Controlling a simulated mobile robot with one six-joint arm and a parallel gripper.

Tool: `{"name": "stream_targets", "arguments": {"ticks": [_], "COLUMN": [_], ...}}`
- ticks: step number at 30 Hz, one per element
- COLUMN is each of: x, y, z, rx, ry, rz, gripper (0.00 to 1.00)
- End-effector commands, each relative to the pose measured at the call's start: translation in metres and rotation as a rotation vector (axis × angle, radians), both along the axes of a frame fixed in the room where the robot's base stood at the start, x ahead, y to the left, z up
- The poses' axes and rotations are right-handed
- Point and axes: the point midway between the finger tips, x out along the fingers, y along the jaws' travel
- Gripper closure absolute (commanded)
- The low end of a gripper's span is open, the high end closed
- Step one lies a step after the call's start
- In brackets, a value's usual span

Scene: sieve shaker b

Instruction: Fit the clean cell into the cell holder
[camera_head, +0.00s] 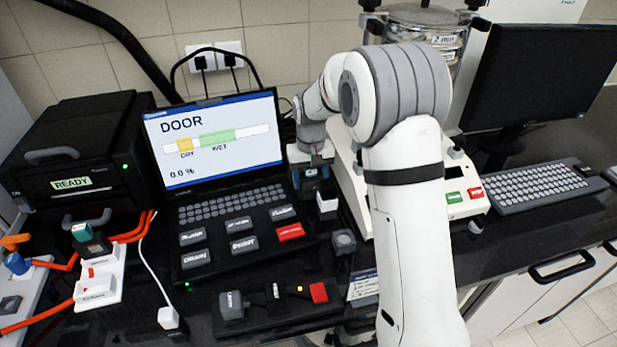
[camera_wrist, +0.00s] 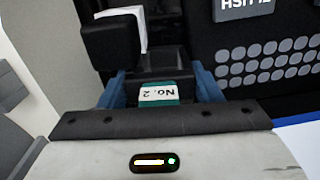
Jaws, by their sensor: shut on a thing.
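My gripper (camera_wrist: 159,80) has blue fingers and is shut on a black cell with a teal and white label reading "No. 2" (camera_wrist: 158,92). In the head view my gripper (camera_head: 310,176) is in front of the laptop's right edge, above the bench, and the held cell is mostly hidden there. A black block (camera_wrist: 110,42) with a white piece (camera_wrist: 132,17) is just beyond the cell in the wrist view. I cannot tell whether this is the cell holder, or whether the cell touches it. A white block (camera_head: 327,207) shows just below my gripper in the head view.
The laptop (camera_head: 210,140) shows "DOOR" and 0.0 %. A white rack (camera_head: 100,275) with a teal-topped piece (camera_head: 90,238) stands at left. A small grey block (camera_head: 343,241) lies on the bench. A black box marked READY (camera_head: 75,150) and the white shaker base (camera_head: 460,190) flank the laptop.

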Motion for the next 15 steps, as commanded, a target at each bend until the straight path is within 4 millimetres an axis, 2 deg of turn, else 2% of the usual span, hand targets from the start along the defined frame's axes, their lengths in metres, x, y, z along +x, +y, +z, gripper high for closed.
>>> {"name": "stream_targets", "arguments": {"ticks": [4,5,12,15], "x": [0.0001,-0.0001,-0.0001,0.0], "y": [0.0003,0.0003,0.0006,0.0007], "z": [-0.0034,-0.0037,-0.0026,-0.0025], "rx": [0.0,0.0,0.0,0.0], "ry": [0.0,0.0,0.0,0.0], "rz": [0.0,0.0,0.001,0.001], "gripper": [0.72,0.41,0.22,0.2]}}
